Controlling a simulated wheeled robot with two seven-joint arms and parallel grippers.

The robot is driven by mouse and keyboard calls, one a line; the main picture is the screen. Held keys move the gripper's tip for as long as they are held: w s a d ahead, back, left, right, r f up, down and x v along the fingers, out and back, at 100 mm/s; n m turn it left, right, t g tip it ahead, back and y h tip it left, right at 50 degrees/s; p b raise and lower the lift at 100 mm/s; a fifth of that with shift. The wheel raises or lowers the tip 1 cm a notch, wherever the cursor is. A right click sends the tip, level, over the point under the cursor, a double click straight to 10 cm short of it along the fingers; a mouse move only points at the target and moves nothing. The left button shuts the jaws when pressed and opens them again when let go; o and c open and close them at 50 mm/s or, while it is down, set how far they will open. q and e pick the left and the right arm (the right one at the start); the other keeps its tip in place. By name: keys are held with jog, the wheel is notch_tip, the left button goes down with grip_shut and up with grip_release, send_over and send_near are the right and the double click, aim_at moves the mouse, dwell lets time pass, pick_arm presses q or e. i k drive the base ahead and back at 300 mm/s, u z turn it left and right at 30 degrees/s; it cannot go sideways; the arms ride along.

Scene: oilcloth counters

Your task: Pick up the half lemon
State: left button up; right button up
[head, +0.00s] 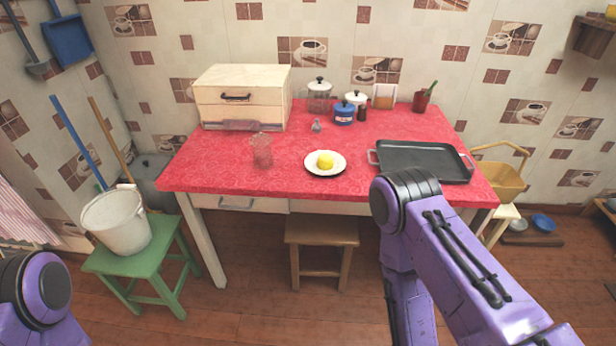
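The half lemon (325,161) is a small yellow piece on a white plate (312,166). The plate lies near the front edge of the red table (225,175), around its middle. My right arm comes in from the lower right and bends down in front of the table; its gripper is out of the picture. Only a purple part of my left arm shows at the lower left, and its gripper is out of view too. Neither gripper is seen at the lemon.
A clear glass (262,150) stands left of the plate, a black tray (425,160) right of it. A wooden bread box (240,97), jars and a blue pot (343,114) stand behind. A stool (321,232) is under the table. A bucket (117,222) sits on a green stool (150,260).

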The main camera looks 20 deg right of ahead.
aim_at(325, 163)
jog(key=u, duration=0.3)
jog(key=k, duration=0.75)
jog(key=u, duration=0.65)
jog(key=i, duration=1.05)
jog(key=z, duration=1.1)
jog(key=i, duration=0.7)
jog(key=z, duration=0.65)
